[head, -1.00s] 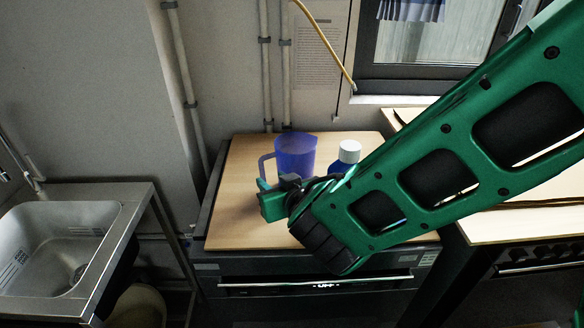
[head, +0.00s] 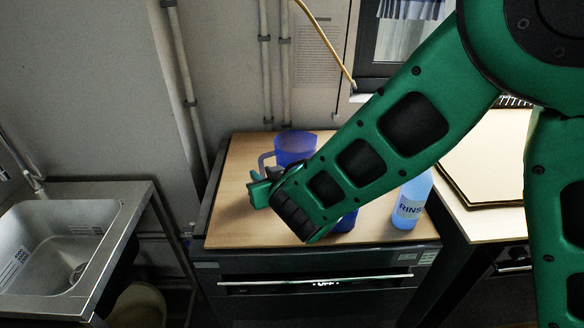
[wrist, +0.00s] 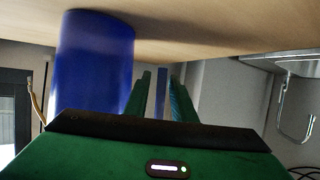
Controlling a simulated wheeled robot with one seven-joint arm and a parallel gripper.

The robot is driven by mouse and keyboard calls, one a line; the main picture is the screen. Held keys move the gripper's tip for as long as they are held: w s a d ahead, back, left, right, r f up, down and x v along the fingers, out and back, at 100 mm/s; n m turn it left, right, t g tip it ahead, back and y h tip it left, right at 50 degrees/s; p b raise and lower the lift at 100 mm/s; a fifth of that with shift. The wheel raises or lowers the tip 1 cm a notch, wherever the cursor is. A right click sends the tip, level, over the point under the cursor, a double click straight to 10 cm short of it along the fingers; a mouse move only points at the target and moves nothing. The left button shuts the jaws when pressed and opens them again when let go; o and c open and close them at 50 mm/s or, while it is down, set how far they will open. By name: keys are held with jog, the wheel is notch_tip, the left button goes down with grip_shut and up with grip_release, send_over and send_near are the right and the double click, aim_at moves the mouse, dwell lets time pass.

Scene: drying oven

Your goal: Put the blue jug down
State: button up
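The blue jug (head: 293,146) stands upright on the wooden top (head: 235,222) of the oven, towards the back, its handle (head: 264,163) on the left. My arm hides its lower right part. In the upside-down wrist view, the jug (wrist: 92,60) meets the wooden surface and fills the left side. My gripper (head: 260,190) is low, at the handle side of the jug. In the wrist view the two fingers stand apart, with a narrow blue strip, apparently the handle (wrist: 161,92), between them. Gaps show beside the strip, so my gripper looks open around the handle.
A light-blue rinse bottle (head: 411,200) stands at the right edge of the wooden top. A darker blue item (head: 346,222) is mostly hidden behind my arm. A sink (head: 60,235) is at the left. The wooden top's front left is clear.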

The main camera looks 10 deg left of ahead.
aim_at(263, 162)
grip_shut()
jog(key=shift+r, duration=0.15)
jog(key=shift+r, duration=0.6)
notch_tip(263, 162, up, 3)
jog(key=shift+f, duration=0.1)
jog(key=s+a+r, duration=0.6)
jog(key=s+a, duration=0.1)
jog(key=s, duration=0.2)
jog(key=shift+s+r, duration=0.2)
jog(key=shift+r, duration=0.2)
